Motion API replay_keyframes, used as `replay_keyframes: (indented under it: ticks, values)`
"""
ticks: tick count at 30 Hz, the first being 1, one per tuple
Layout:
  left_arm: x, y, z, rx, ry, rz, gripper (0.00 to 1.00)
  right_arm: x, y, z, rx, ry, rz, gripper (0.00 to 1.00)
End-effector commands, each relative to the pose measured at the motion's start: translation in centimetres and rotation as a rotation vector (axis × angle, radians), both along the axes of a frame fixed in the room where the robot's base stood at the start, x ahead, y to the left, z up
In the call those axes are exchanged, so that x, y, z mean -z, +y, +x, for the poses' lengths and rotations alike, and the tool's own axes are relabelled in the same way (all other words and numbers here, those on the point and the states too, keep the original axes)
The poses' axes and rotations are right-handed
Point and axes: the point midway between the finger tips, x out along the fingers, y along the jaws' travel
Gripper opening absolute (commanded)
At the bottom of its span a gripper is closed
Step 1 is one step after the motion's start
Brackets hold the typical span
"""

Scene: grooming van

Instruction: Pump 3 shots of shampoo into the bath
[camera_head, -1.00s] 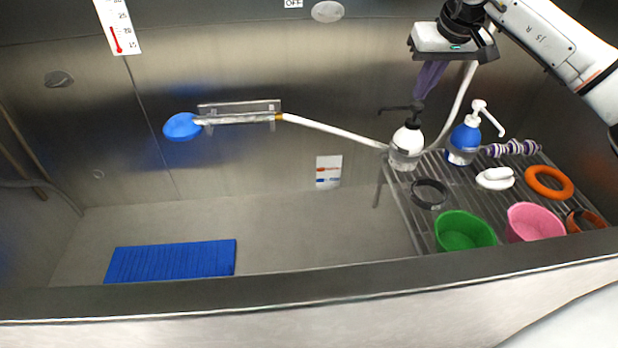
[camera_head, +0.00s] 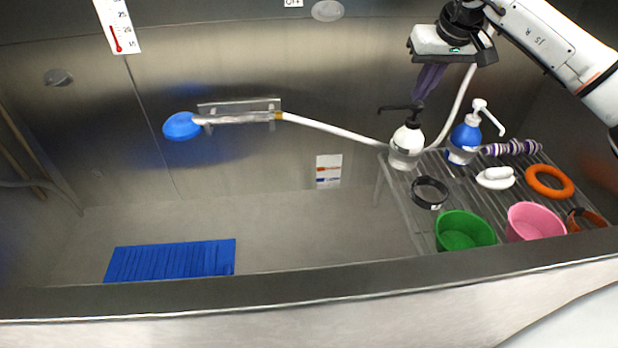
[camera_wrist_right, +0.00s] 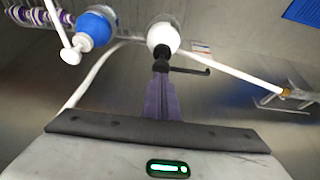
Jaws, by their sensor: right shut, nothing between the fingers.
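A white bottle with a black pump (camera_head: 407,143) stands upright at the back left of the wire rack. A blue bottle with a white pump (camera_head: 463,142) stands to its right. I cannot tell from labels which one is shampoo. My right gripper (camera_head: 421,97) points down with purple fingers shut and empty, right at the black pump head. In the right wrist view the fingertips (camera_wrist_right: 161,76) overlap the black pump head (camera_wrist_right: 162,57); whether they touch is unclear. The steel bath (camera_head: 310,232) lies to the left. My left gripper is not in view.
The wire rack (camera_head: 405,215) also holds a black collar (camera_head: 429,192), green bowl (camera_head: 464,231), pink bowl (camera_head: 534,221), white brush (camera_head: 496,178) and orange ring (camera_head: 549,181). A blue showerhead (camera_head: 181,126) hangs on the back wall. A blue mat (camera_head: 170,260) lies in the bath.

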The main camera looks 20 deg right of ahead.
Motion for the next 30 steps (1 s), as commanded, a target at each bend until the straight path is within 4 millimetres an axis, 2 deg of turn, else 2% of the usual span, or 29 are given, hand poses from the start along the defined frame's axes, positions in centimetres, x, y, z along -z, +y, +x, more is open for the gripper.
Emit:
replay_keyframes:
  ticks: [16,25,30]
  values:
    - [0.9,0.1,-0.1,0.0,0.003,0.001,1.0,2.2,0.0,-0.1,-0.001,0.004,0.0,0.0]
    - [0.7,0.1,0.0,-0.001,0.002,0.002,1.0,2.1,0.0,-0.1,-0.001,0.007,0.0,0.0]
    - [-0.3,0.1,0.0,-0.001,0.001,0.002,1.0,1.3,0.1,-0.1,-0.001,0.009,0.0,0.0]
